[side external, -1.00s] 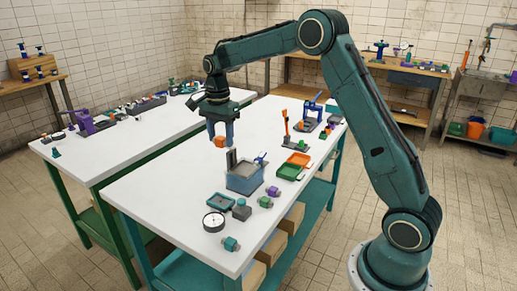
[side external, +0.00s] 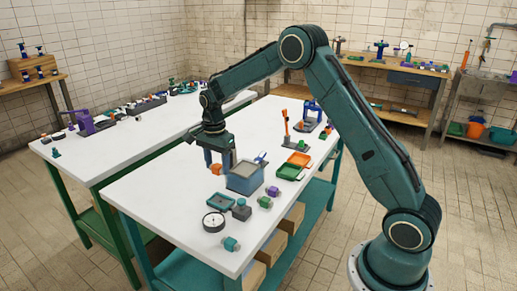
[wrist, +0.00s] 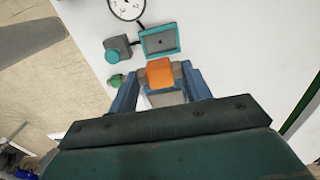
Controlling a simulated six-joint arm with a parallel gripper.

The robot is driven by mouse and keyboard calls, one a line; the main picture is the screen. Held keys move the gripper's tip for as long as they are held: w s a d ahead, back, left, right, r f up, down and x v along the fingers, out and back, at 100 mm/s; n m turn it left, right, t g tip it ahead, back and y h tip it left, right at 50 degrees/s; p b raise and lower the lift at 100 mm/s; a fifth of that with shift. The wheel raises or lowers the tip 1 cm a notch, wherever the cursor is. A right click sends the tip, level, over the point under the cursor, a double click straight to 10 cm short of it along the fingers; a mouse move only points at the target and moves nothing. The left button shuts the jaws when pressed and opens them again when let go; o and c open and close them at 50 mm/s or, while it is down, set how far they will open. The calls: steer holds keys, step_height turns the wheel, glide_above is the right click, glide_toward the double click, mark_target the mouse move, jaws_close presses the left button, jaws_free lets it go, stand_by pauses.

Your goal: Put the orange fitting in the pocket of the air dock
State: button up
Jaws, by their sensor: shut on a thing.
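My gripper (side external: 219,164) is shut on the orange fitting (side external: 216,169), and its two blue fingers point down. In the wrist view, the orange fitting (wrist: 160,72) sits between the fingers of my gripper (wrist: 160,78), with grey ends showing at its sides. I take the teal-rimmed grey tray (side external: 221,202) to be the air dock; it lies in front of the gripper on the white table. In the wrist view, the dock (wrist: 146,52) lies just beyond the fitting, apart from it, with a small dark spot in its middle. The fitting appears held above the table.
A round gauge (side external: 214,222) and a grey box with a teal knob (side external: 241,210) stand beside the dock. A blue bin (side external: 246,178) is close to the gripper's right. Purple, green and teal fittings lie along the front edge. Open table lies left of the dock.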

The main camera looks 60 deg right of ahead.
mark_target(221, 201)
steer(key=shift+f, duration=5.55)
steer(key=shift+f, duration=0.1)
steer(key=o, duration=1)
steer(key=shift+o, duration=0.2)
step_height(221, 201, up, 11)
steer(key=shift+r, duration=0.65)
